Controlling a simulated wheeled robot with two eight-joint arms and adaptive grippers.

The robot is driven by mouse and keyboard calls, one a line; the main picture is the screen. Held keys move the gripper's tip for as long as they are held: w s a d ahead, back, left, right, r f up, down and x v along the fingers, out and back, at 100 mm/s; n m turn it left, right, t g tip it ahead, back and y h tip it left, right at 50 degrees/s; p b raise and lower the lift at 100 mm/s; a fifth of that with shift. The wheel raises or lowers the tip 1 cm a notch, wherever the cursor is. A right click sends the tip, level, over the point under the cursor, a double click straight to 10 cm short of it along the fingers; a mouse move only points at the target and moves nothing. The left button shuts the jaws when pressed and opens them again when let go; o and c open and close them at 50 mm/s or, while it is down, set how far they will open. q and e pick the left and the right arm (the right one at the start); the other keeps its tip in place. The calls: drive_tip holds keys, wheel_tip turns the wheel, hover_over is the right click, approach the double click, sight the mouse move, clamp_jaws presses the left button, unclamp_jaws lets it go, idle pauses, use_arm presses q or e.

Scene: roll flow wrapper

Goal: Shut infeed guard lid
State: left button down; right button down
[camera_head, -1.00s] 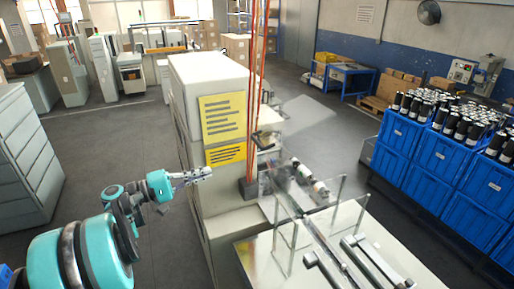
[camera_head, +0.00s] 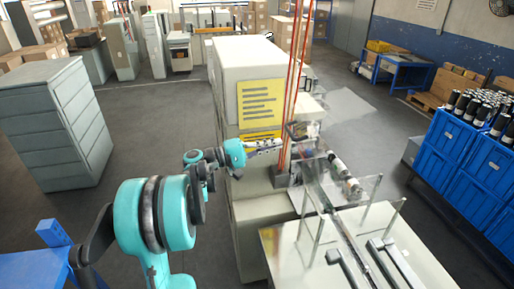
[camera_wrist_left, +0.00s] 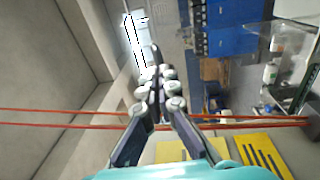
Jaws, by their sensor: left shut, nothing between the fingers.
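The wrapper machine (camera_head: 250,215) stands in the middle, with a tall pale cabinet at its left. Clear guard panels (camera_head: 372,188) stand over its infeed bed. A pale see-through sheet (camera_head: 350,106) shows behind the machine; I cannot tell whether it is the raised guard lid. My left gripper (camera_head: 279,143) is shut and empty, in front of the cabinet's lower yellow sign and close to the red cords (camera_head: 291,85). In the left wrist view, the closed fingers (camera_wrist_left: 156,82) point away and the red cords (camera_wrist_left: 60,118) cross the picture. My right gripper is out of view.
Blue crates (camera_head: 452,150) holding dark bottles stand at the right. A grey drawer cabinet (camera_head: 55,125) stands at the left. Rails (camera_head: 375,270) lie on the machine's front table. Grey floor is open between the drawer cabinet and the machine.

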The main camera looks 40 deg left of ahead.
use_arm(q)
drive_tip(key=x, duration=0.3)
drive_tip(key=shift+w+d, duration=0.1)
